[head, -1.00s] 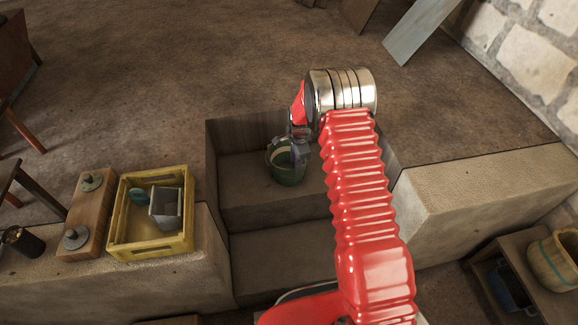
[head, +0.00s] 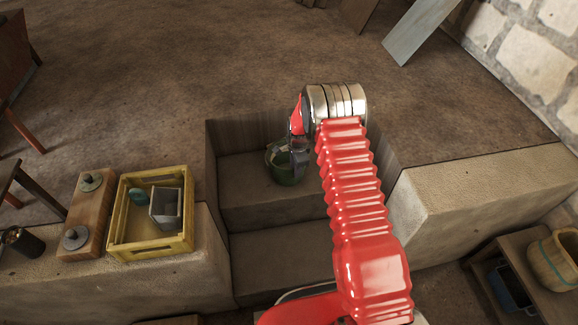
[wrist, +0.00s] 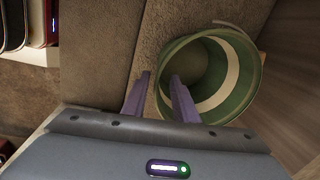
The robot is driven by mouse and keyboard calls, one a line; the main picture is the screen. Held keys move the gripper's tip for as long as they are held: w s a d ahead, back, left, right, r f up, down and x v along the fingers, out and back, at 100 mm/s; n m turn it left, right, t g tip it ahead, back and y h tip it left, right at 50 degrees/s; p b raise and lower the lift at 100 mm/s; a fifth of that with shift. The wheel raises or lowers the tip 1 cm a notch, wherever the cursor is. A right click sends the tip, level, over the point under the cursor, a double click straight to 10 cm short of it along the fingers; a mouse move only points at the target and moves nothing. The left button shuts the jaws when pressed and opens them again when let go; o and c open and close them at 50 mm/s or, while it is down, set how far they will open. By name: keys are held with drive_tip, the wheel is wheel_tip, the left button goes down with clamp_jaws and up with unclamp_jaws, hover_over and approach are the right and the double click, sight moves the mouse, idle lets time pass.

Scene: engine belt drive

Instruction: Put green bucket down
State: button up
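The green bucket (head: 282,173) is on the upper step of the recess, against the back, and appears to rest on it. My gripper (head: 299,160) is just right of it and partly covers its right side. In the wrist view the bucket (wrist: 232,95) shows from above, empty, with a pale band around its inner wall. My gripper's two fingers (wrist: 161,77) stand apart there, at the bucket's near left rim. The left finger is over the step outside the bucket and the right one overlaps the rim. I see no finger clearly pressing on the wall.
The recess walls and steps (head: 275,250) enclose the bucket. On the left ledge are a yellow crate (head: 150,252) holding a grey box, and a wooden block with metal knobs (head: 84,215).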

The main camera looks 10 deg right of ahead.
drive_tip(key=shift+c, duration=0.4)
clamp_jaws()
idle(1.0)
